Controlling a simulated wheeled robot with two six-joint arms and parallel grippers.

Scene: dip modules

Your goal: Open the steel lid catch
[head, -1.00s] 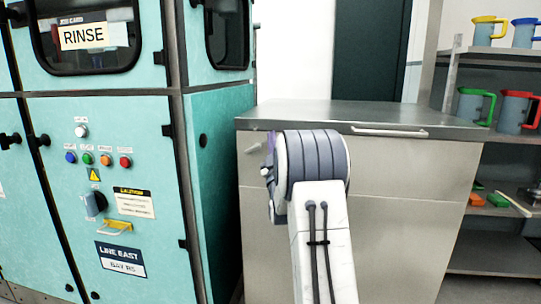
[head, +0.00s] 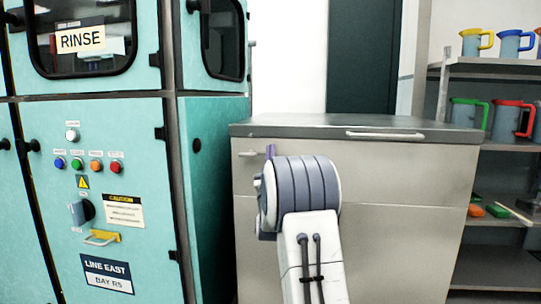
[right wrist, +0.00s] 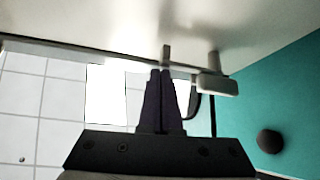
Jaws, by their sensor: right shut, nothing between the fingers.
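The steel lid catch (head: 248,154) is a small grey lever at the upper left of the steel cabinet's front, just under the lid (head: 300,125). In the right wrist view the catch (right wrist: 215,84) shows as a grey block on a short post, to the right of my fingertips. My right gripper (right wrist: 160,73) is shut and empty, its dark purple fingers together close to the cabinet face. Whether they touch the catch I cannot tell. In the head view my own arm hides most of the gripper; a purple bit (head: 270,151) shows right of the catch. My left gripper is out of view.
The lid carries a long bar handle (head: 385,134). Shelves (head: 500,224) with coloured jugs stand at the right. The lid top is clear.

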